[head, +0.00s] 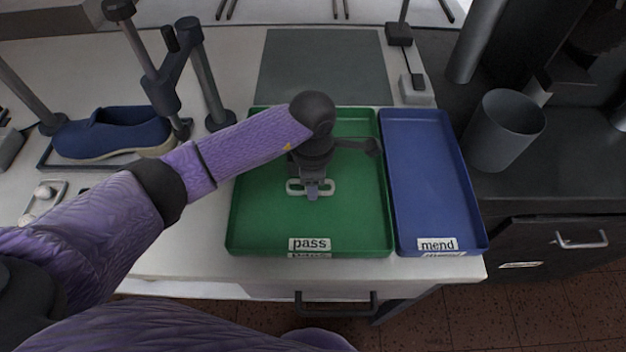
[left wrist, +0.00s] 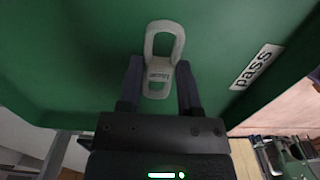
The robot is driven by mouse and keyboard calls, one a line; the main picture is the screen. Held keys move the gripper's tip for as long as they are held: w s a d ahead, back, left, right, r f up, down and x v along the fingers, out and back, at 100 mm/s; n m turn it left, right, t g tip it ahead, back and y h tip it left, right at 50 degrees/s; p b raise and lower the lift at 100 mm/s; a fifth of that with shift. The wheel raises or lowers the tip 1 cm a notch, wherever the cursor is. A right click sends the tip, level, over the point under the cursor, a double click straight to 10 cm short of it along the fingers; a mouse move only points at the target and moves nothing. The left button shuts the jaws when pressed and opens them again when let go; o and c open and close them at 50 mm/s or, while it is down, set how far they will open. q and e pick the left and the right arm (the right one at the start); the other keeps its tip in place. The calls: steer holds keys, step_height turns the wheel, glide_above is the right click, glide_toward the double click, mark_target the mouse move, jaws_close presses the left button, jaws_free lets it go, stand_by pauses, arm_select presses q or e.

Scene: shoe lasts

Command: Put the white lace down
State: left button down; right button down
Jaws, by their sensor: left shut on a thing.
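The white lace (head: 295,187) is a pale loop with two openings and a narrower middle. It is over the green tray marked "pass" (head: 260,220). My left gripper (head: 313,190) is above that tray, pointing down, and is shut on the lace. In the left wrist view the lace (left wrist: 164,40) sits between the two dark fingers (left wrist: 160,88), with one loop reaching beyond their tips. I cannot tell whether the lace touches the tray floor. My right gripper does not show.
A blue tray marked "mend" (head: 435,190) stands right of the green one. A grey mat (head: 322,65) lies behind. A blue shoe (head: 112,133) and a dark stand (head: 160,90) are at the left. A grey bin (head: 505,130) stands at the right. Both trays look otherwise empty.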

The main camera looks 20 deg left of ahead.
arm_select(q)
steer(key=shift+f, duration=0.1)
steer(key=shift+f, duration=0.1)
steer(key=c, duration=0.7)
jaws_free()
steer(key=shift+f, duration=0.1)
steer(key=o, duration=0.4)
step_height(320, 180, up, 12)
steer(key=p, duration=0.3)
steer(key=shift+r, duration=0.25)
